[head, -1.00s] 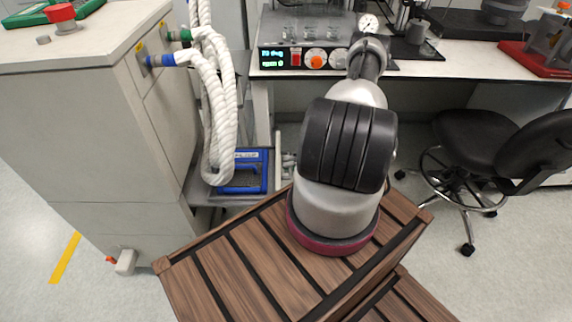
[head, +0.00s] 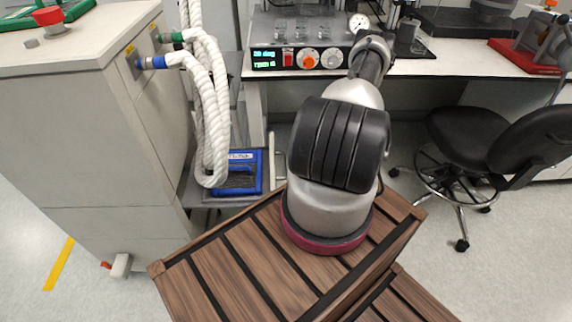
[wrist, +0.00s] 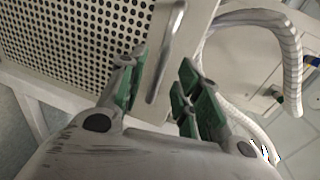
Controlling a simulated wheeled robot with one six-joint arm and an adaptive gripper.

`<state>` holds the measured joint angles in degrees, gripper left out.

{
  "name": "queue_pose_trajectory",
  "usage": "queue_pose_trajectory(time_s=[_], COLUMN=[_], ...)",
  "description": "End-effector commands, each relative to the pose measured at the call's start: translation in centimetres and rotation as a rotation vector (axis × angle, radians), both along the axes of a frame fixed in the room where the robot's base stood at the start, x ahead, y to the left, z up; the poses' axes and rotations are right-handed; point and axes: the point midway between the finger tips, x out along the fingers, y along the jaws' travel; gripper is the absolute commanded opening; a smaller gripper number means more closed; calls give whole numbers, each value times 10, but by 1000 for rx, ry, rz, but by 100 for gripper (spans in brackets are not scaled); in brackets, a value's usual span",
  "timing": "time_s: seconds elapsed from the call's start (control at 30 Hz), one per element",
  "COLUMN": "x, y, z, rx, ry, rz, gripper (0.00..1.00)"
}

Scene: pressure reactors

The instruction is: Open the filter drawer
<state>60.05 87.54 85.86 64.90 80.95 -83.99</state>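In the wrist view, a perforated cream panel (wrist: 75,35) fills the upper left, with a grey bar handle (wrist: 168,55) standing out at its right side. I take this panel to be the drawer front; no label shows on it. My gripper (wrist: 163,86) is open, with green finger pads to the left and right of the handle. The handle's lower end reaches between the fingers, nearer the left one. No contact is visible, and I cannot tell the depth exactly. In the head view my arm hides the gripper, and I cannot make out the handle.
White hoses (head: 212,110) hang from the cream cabinet (head: 85,130) on the left; one (wrist: 290,50) runs close right of the gripper. A blue box (head: 240,178) sits on a low shelf. A black stool (head: 475,150) stands right, beside the bench (head: 465,62).

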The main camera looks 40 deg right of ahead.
Motion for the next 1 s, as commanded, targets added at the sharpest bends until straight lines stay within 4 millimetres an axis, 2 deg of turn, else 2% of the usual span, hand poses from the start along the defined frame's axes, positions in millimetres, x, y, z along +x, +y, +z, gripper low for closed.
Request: queue_pose_trajectory(time_s=[0.03,0.2,0.4,1.0], x=[-7,-27,-42,-44], y=[-11,-39,-58,-61], z=[3,10,14,15], rx=[-2,-2,0,0], ry=[-2,-2,0,0], rz=[-4,-3,-1,0], gripper=[34,34,34,34])
